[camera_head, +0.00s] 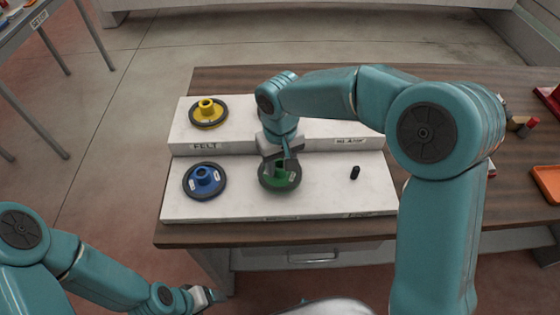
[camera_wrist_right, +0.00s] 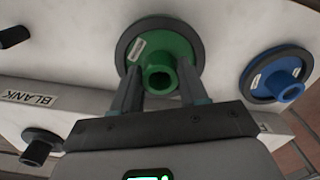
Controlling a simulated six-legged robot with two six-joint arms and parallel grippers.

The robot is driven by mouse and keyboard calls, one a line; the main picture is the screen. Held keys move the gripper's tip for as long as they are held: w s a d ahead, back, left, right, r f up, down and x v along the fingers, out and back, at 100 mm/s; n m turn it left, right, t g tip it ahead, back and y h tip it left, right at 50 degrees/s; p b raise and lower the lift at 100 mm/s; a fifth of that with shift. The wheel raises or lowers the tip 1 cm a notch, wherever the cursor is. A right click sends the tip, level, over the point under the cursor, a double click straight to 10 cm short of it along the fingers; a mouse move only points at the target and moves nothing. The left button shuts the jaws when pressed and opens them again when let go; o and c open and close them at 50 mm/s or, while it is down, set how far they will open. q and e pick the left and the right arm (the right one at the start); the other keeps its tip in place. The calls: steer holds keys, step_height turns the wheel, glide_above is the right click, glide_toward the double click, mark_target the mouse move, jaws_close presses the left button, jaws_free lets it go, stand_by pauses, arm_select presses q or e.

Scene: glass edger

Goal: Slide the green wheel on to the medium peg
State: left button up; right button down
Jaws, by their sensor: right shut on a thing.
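The green wheel (camera_head: 281,181) has a dark rim and a raised green hub. It is over the middle of the lower step of the white board (camera_head: 320,205). My right gripper (camera_head: 280,160) is shut on its hub, and the wrist view shows one finger on each side of the green hub (camera_wrist_right: 160,78). I cannot tell whether the wheel touches the board. A bare black peg (camera_head: 355,172) stands to its right; it also shows in the wrist view (camera_wrist_right: 14,37). Any peg under the wheel is hidden. My left gripper (camera_head: 203,297) is low, off the table.
A blue wheel (camera_head: 204,180) sits left of the green one. A yellow wheel (camera_head: 208,113) sits on the upper step. A black hubbed part (camera_wrist_right: 40,147) shows near the BLANK label in the wrist view. An orange tray (camera_head: 547,182) lies at the far right.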

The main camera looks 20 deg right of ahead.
steer(key=shift+f+b, duration=0.65)
steer(key=shift+f, duration=0.25)
steer(key=c, duration=0.5)
jaws_free()
step_height(320, 180, up, 16)
steer(key=shift+r, duration=0.25)
